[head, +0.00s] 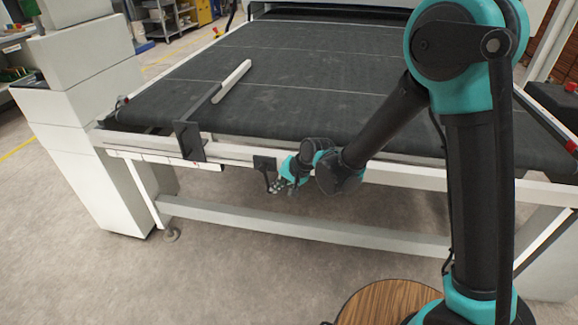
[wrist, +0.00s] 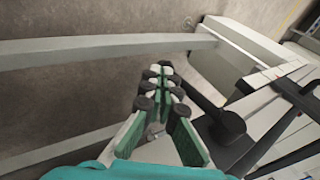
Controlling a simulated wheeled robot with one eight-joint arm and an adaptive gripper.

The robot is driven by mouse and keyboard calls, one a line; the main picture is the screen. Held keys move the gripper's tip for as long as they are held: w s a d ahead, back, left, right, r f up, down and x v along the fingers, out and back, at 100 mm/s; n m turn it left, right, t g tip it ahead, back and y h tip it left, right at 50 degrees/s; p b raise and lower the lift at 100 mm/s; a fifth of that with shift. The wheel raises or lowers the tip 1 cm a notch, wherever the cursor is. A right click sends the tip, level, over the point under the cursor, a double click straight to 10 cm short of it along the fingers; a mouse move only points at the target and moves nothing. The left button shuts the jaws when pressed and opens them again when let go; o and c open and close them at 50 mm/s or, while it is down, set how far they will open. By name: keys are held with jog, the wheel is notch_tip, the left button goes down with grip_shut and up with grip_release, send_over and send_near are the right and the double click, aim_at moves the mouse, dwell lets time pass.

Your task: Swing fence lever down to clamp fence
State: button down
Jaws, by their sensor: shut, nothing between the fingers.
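The fence on the belt has a white bar (head: 232,82) on a dark arm and a black upright bracket (head: 188,141) at the front rail. Right of the bracket, a small black block (head: 264,162) sits on the rail with a thin dark lever (head: 268,179) hanging below it. In the wrist view a dark lever-like bar with a round end (wrist: 230,124) lies just right of my fingers. My gripper (head: 276,188) is shut and empty, in front of and below the rail, beside the lever. Its fingertips (wrist: 165,72) are together. Whether they touch the lever I cannot tell.
The white front rail (head: 230,152) and a lower white crossbar (head: 300,232) run across the machine. The dark belt (head: 310,90) is otherwise clear. A white housing (head: 80,130) stands at left. A round wooden top (head: 385,300) is at the bottom.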

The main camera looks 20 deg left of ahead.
jog(key=shift+s+a+f, duration=0.1)
jog(key=shift+a+f, duration=0.15)
jog(key=shift+a, duration=0.3)
dwell(0.4)
jog(key=d, duration=1.4)
jog(key=shift+w, duration=0.25)
